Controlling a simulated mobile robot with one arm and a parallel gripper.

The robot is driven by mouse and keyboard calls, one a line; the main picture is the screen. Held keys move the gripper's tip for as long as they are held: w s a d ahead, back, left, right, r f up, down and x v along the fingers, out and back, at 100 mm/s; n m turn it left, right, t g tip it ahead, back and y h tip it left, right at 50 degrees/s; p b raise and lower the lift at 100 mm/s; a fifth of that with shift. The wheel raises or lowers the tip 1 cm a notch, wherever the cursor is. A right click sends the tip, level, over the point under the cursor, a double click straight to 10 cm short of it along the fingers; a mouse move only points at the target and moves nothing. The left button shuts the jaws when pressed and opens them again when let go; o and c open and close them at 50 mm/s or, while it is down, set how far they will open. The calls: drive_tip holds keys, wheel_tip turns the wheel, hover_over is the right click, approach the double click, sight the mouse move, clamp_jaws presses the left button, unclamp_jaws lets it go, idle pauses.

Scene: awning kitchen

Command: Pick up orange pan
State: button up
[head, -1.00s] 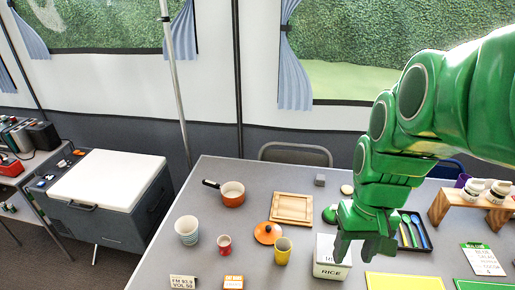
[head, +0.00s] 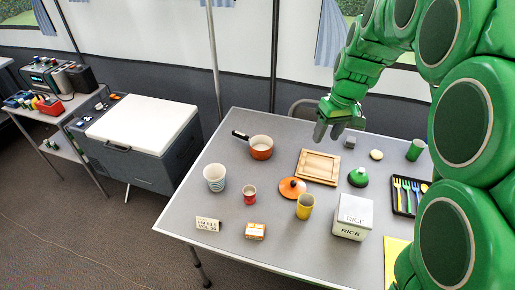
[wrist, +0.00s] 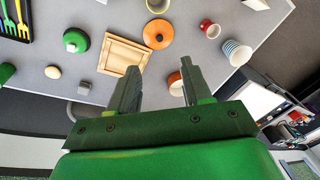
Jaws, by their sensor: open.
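The orange pan (head: 261,148) stands upright on the grey table (head: 225,258), left of the wooden board. Its dark handle (head: 240,134) points left and slightly back. My gripper (head: 328,131) is open and empty, up in the air behind and right of the pan, over the far side of the table. In the wrist view the pan (wrist: 174,80) shows only in part between the two fingers of my gripper (wrist: 160,68); the right finger hides some of it. The gripper does not touch the pan.
An orange lid (head: 292,188), a wooden board (head: 318,166), a striped cup (head: 215,177), a red cup (head: 249,194) and a yellow cup (head: 305,206) stand near the pan. A rice box (head: 353,217) is at front right. A chair (head: 300,106) stands behind the table.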

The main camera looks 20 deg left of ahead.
drive_tip(key=w+a+f+n+y, duration=0.1)
drive_tip(key=w+a+f+n, duration=0.1)
drive_tip(key=w+a+f, duration=0.4)
drive_tip(key=w+a+f+n, duration=0.2)
drive_tip(key=w+a+f, duration=0.1)
drive_tip(key=w+a, duration=0.45)
drive_tip(key=n+t+y, duration=0.1)
drive_tip(key=n, duration=0.3)
approach(248, 137)
wheel_tip(248, 137, down, 2)
drive_tip(key=shift+y, duration=0.3)
drive_tip(key=shift+w+x, duration=0.2)
drive_tip(key=shift+x, duration=4)
clamp_jaws()
